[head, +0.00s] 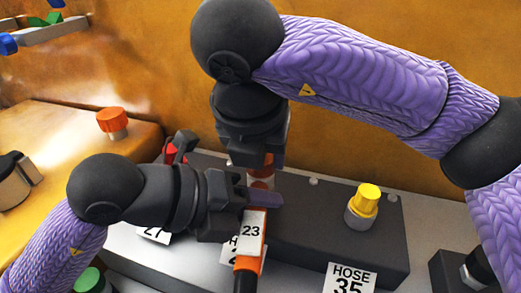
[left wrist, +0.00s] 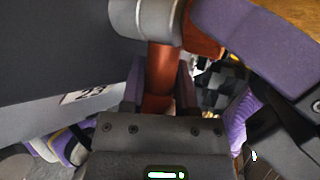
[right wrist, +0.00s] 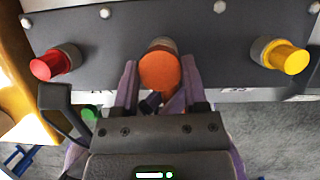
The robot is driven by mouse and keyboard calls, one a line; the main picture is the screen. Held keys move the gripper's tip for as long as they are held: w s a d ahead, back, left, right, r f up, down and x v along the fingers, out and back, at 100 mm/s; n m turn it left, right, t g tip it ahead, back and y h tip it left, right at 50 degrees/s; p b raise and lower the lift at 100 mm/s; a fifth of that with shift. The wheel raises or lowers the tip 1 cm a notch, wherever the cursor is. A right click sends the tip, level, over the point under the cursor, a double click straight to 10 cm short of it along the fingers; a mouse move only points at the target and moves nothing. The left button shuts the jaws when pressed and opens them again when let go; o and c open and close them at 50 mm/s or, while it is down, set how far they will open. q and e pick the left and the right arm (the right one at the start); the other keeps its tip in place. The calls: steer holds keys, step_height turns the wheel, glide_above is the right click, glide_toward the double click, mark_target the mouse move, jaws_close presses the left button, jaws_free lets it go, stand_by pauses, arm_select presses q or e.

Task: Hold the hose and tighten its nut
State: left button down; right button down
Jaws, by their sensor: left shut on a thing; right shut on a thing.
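The orange hose (head: 247,264) carries a white tag reading 23 and rises to a fitting on the dark block. My left gripper (head: 254,197) reaches in from the left and is shut on the hose just below the fitting. In the left wrist view the orange hose (left wrist: 160,78) passes between its purple fingers, under a grey collar (left wrist: 145,20). My right gripper (head: 262,163) comes down from above and is shut on the orange nut (right wrist: 160,72), which shows between its fingers in the right wrist view. The nut's threads are hidden.
The dark block (head: 330,225) bears a yellow-capped fitting (head: 363,207) to the right and a red-capped one (right wrist: 55,64) to the left. A HOSE 35 label (head: 350,281) is in front. A loose orange cap (head: 113,122) stands on the yellow surface at left.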

steer(key=shift+m, duration=0.6)
steer(key=shift+m+h, duration=0.3)
steer(key=shift+c, duration=2)
jaws_free()
steer(key=v, duration=1.2)
steer(key=shift+w, duration=0.15)
arm_select(q)
steer(key=shift+c, duration=1.4)
jaws_free()
steer(key=shift+f, duration=0.1)
